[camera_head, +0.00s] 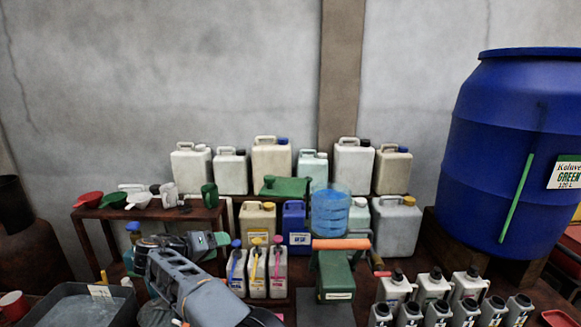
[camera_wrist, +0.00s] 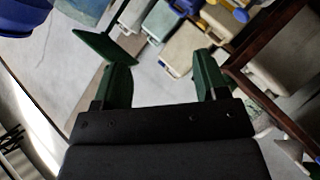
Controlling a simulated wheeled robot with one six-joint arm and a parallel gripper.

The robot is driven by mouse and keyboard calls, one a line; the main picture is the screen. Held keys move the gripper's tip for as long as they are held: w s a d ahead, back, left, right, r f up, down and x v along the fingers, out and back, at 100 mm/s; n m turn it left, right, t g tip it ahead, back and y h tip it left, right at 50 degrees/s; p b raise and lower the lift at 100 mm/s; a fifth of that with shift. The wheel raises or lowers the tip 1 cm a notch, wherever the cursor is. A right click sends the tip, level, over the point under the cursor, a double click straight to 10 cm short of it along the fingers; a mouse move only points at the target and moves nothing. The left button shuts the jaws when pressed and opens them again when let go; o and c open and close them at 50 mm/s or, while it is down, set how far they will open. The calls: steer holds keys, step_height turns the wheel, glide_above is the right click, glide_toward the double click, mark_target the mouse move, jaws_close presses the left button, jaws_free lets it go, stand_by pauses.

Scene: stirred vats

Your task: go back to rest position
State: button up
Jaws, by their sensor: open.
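My gripper (camera_wrist: 161,76) shows in the wrist view with its two green fingers spread apart. In the head view, my gripper (camera_head: 212,241) is at the left of centre, past the end of my grey arm and partly hidden by the wrist. It is near the right end of a brown side table (camera_head: 140,213), just left of several small white bottles with coloured caps (camera_head: 257,270). I cannot tell whether it touches anything.
A blue drum (camera_head: 500,130) stands at right. Jerrycans (camera_head: 272,165) line the back wall. A green stand with an orange bar (camera_head: 335,270) is at centre, and several grey bottles (camera_head: 432,290) at front right. Funnels and jugs (camera_head: 112,200) sit on the side table.

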steer(key=s+d+f+n+g+y, duration=0.2)
steer(key=s+d+g, duration=0.15)
steer(key=d, duration=0.55)
steer(key=s+d+f+n+g+y, duration=0.1)
steer(key=s+d+n+g+y, duration=0.2)
steer(key=d, duration=0.5)
steer(key=s+d+r+m+y, duration=0.1)
steer(key=s+d+m, duration=0.3)
steer(key=s+d, duration=0.6)
steer(key=s+d+r+m+t+y, duration=0.1)
steer(key=s+d+m, duration=0.3)
steer(key=s+d, duration=0.6)
steer(key=shift+s+d+r+y, duration=0.3)
steer(key=shift+y, duration=0.5)
